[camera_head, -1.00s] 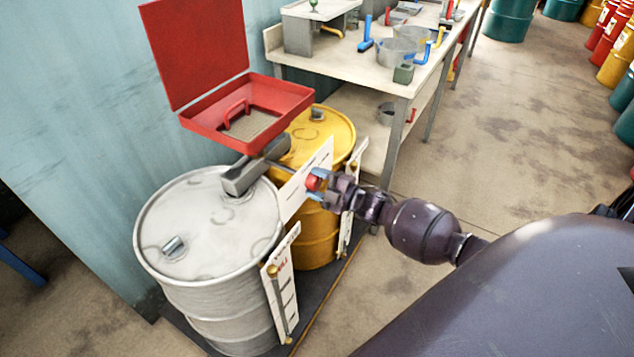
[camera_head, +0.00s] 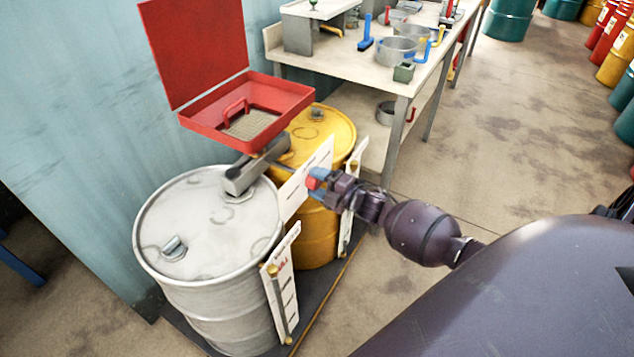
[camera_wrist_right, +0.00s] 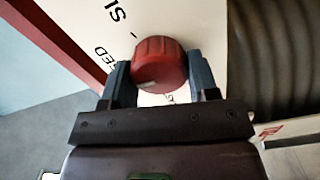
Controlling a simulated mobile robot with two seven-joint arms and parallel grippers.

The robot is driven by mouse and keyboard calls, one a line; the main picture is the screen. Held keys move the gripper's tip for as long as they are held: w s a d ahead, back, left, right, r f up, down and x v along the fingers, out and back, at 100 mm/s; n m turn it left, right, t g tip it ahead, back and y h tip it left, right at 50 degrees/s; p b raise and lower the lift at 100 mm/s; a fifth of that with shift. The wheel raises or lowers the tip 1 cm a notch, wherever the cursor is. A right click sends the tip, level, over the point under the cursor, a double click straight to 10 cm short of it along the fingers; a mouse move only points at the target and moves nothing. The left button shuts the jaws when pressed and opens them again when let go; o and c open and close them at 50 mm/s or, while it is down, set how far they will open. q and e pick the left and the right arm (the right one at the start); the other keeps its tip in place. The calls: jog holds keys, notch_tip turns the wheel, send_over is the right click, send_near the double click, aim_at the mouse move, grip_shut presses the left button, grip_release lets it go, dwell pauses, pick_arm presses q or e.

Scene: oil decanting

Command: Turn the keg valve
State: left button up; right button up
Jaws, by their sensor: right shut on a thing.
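The keg valve is a round red knob (camera_wrist_right: 160,66) in front of a white sign panel (camera_wrist_right: 200,25) in the right wrist view. In the head view the knob (camera_head: 312,183) shows small and partly covered by my fingers. My right gripper (camera_wrist_right: 160,82) is shut on the knob, with one blue-grey finger on each side. In the head view my right gripper (camera_head: 318,182) reaches in from the right at the front of the yellow drum (camera_head: 318,235). A pale mark on the knob faces the gripper. My left gripper is in neither view.
A white drum (camera_head: 190,215) stands left of the yellow drum on a dark pallet (camera_head: 330,280). An open red box (camera_head: 290,98) sits above them. A workbench (camera_head: 340,65) with tools and pots stands behind.

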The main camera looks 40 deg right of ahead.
jog(key=o, duration=0.9)
jog(key=v, duration=1)
jog(key=shift+s+d+p, duration=0.15)
jog(key=shift+s+p, duration=0.25)
